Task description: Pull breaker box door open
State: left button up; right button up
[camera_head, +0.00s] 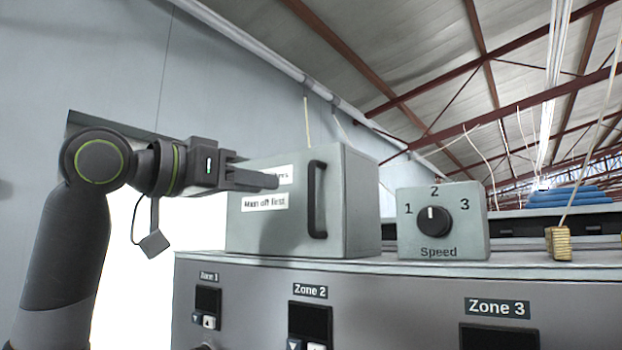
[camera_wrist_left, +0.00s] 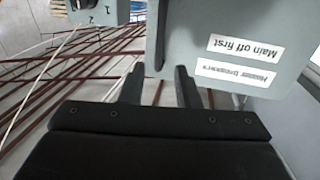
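The breaker box (camera_head: 357,205) is a grey box on top of the console, its door (camera_head: 275,232) shut with a label reading "Main off first". A black vertical bar handle (camera_head: 317,200) is at the door's right side. My left gripper (camera_head: 272,181) is in front of the door, left of the handle and apart from it in the picture. In the left wrist view, my gripper's two fingers (camera_wrist_left: 159,80) stand apart with nothing held. The dark handle (camera_wrist_left: 160,35) shows beyond the gap between them, beside the grey door (camera_wrist_left: 210,20). My right gripper is not seen.
A grey Speed knob box (camera_head: 443,222) stands right of the breaker box. The console front (camera_head: 250,308) carries Zone panels. A wooden block (camera_head: 559,243) on a cord and blue stacked items (camera_head: 570,197) are farther right. A wall lies behind my arm.

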pick_arm(q)
jog(key=p, duration=0.5)
send_over(311, 225)
jog(key=shift+w, duration=0.4)
grip_shut()
